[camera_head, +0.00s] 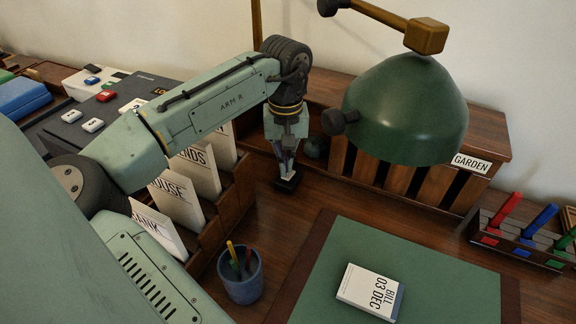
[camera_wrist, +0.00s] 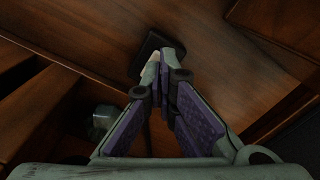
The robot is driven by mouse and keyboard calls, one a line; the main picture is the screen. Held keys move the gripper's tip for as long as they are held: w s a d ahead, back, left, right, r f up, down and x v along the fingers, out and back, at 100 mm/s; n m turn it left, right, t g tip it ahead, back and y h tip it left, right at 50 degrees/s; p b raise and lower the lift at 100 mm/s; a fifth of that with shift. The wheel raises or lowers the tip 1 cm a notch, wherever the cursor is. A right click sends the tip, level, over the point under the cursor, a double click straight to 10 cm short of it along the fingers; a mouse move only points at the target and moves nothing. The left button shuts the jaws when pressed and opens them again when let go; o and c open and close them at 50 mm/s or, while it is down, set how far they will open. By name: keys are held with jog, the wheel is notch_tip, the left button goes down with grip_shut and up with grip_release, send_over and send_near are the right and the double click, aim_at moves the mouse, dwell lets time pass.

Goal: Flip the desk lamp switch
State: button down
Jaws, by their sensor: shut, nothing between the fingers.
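The desk lamp has a green dome shade (camera_head: 405,110) hanging from a brass-coloured arm at the upper right of the head view. A small black block with a pale top (camera_head: 288,183) sits on the desk; it looks like the lamp switch. It also shows in the wrist view (camera_wrist: 149,52), partly hidden behind the fingertips. My gripper (camera_head: 286,172) is shut and empty, pointing down at this block. In the wrist view its fingertips (camera_wrist: 165,62) overlap the block's pale part. I cannot tell whether they touch it.
Wooden file slots with labelled cards (camera_head: 182,205) stand left of my gripper, with a blue pen cup (camera_head: 240,280) in front. A green desk mat (camera_head: 440,270) bears a bill booklet (camera_head: 368,292). A wooden rack (camera_head: 484,185) stands behind, under the lamp shade.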

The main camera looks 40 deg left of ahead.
aim_at(287, 178)
jog(key=shift+s+d+f+b, duration=0.15)
jog(key=shift+f+b, duration=0.3)
jog(key=shift+f, duration=0.5)
jog(key=shift+s+d+f+b, duration=0.15)
jog(key=shift+f+b, duration=0.3)
jog(key=shift+f, duration=0.45)
dwell(0.7)
jog(key=shift+w+a, duration=0.1)
jog(key=shift+a, duration=0.05)
jog(key=r+p, duration=0.3)
jog(key=shift+w+a, duration=0.1)
jog(key=shift+a, duration=0.2)
jog(key=shift+d+r+p, duration=0.15)
jog(key=shift+r+p, duration=1.85)
jog(key=shift+r, duration=0.1)
jog(key=shift+w, duration=0.1)
